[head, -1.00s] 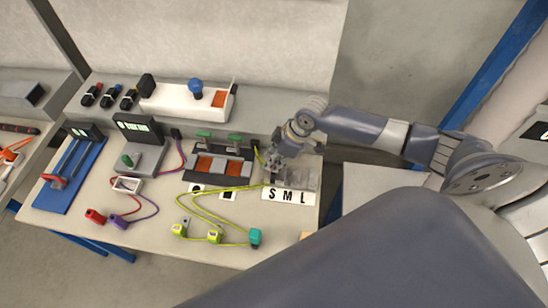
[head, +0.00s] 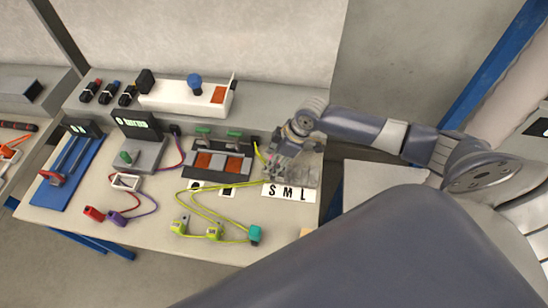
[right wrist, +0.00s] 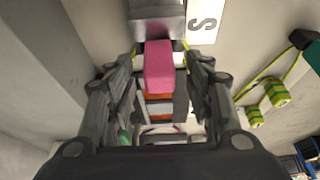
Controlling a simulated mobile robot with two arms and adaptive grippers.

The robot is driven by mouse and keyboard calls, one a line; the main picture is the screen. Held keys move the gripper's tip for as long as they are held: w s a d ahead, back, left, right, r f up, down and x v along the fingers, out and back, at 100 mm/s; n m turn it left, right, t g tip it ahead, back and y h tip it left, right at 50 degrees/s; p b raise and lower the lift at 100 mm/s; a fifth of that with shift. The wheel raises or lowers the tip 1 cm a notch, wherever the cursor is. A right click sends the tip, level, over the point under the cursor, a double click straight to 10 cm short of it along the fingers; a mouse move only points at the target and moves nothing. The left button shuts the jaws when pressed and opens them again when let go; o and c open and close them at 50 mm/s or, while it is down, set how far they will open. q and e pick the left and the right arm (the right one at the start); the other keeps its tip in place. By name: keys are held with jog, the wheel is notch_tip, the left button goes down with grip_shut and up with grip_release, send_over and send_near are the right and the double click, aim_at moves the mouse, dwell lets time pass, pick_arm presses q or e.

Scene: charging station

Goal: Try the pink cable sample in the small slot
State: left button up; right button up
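The pink cable sample (right wrist: 158,66) is a small block between the fingers of my right gripper (right wrist: 160,68) in the right wrist view. Gaps show between it and the fingers, which look open around it. A grey metal block (right wrist: 158,20) stands just beyond it, beside the "S" label. In the head view my right gripper (head: 274,172) is low at the "S" end of the grey slot fixture, behind the white S M L label strip (head: 290,192). The gripper hides most of the small slot, so I cannot tell how the sample sits. My left gripper is out of view.
Yellow-green cables with connectors (head: 214,232) and a teal connector (head: 255,235) lie in front. A black fixture with orange pads (head: 212,164) stands just left of the gripper. Red and purple connectors lie further left. The front right of the table is mostly clear.

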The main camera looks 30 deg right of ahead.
jog(key=v, duration=1.2)
dwell(0.7)
